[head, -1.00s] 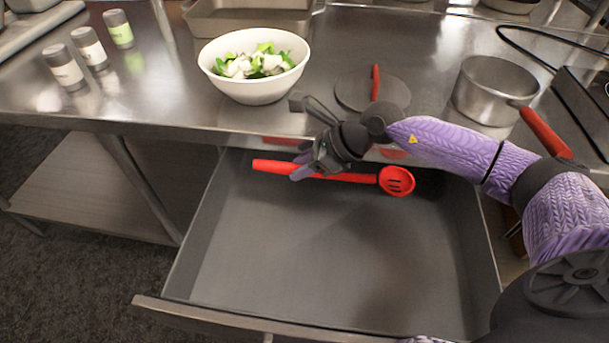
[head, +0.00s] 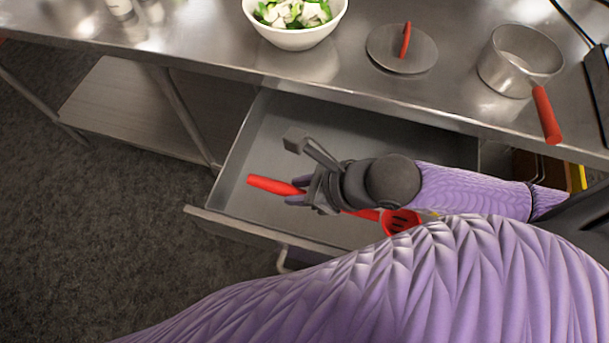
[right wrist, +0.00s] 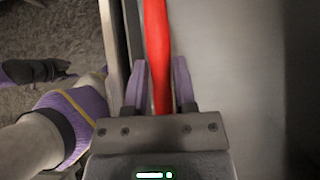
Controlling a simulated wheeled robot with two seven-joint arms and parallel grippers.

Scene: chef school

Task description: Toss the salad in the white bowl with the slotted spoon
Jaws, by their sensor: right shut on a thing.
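My right gripper (head: 312,191) is shut on the red handle of the slotted spoon (head: 270,184). It holds the spoon over the open drawer, with the handle end to the left. The slotted head shows at the right, partly hidden behind my arm. The right wrist view shows the handle (right wrist: 158,50) between the two fingers. The white bowl (head: 296,38) of green and white salad (head: 292,12) stands on the steel counter, behind the drawer, cut by the top edge of the head view.
The open drawer (head: 290,125) juts out below the steel counter (head: 190,40). A lid with a red handle (head: 390,55) and a pot (head: 515,60) with a red handle are right of the bowl. The counter between bowl and lid is clear.

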